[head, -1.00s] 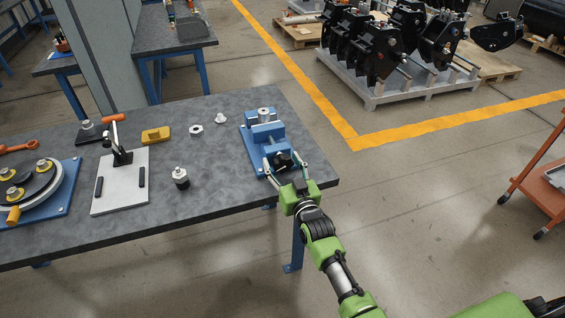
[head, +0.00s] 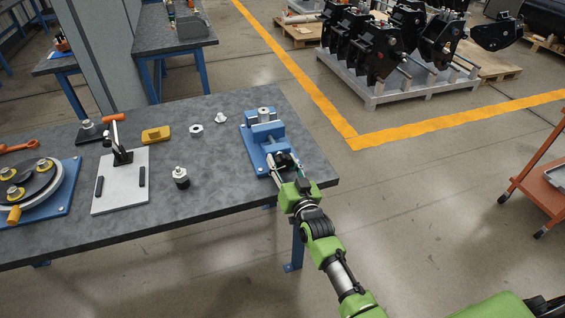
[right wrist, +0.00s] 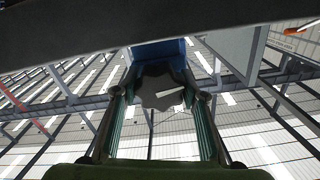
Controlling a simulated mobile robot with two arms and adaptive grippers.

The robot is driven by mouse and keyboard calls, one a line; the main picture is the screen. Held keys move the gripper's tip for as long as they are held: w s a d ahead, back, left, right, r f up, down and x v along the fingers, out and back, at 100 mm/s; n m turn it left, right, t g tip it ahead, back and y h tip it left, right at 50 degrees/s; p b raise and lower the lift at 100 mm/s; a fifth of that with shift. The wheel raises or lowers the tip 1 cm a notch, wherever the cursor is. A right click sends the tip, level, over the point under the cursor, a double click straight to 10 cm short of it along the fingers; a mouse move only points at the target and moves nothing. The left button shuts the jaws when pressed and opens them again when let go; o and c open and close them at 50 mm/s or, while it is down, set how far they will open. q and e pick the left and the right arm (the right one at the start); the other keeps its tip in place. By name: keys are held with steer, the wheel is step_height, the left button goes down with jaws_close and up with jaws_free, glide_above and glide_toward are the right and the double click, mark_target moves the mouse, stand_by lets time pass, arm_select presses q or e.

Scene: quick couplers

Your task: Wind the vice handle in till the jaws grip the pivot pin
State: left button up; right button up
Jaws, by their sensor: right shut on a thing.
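The blue vice (head: 266,132) sits near the right end of the grey workbench. A grey round metal piece, which looks like the pivot pin (head: 264,112), stands upright at the vice's far end between the jaw blocks. I cannot tell from here whether both jaws touch it. My right gripper (head: 284,163) is at the near end of the vice, shut on the dark handle, which it mostly hides in the head view. In the right wrist view the dark lobed handle (right wrist: 160,88) sits between the two fingertips (right wrist: 163,94), with the blue vice body behind it. My left gripper is not in view.
On the workbench (head: 230,180) stand a toggle clamp on a pale plate (head: 122,190), a small black-and-silver fitting (head: 181,178), a yellow block (head: 156,135), a nut (head: 196,130) and a blue-based turntable (head: 62,195). The bench's right edge is close to the vice.

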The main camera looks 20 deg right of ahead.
steer(key=o, duration=1.1)
steer(key=s, duration=1.2)
steer(key=shift+d, duration=0.25)
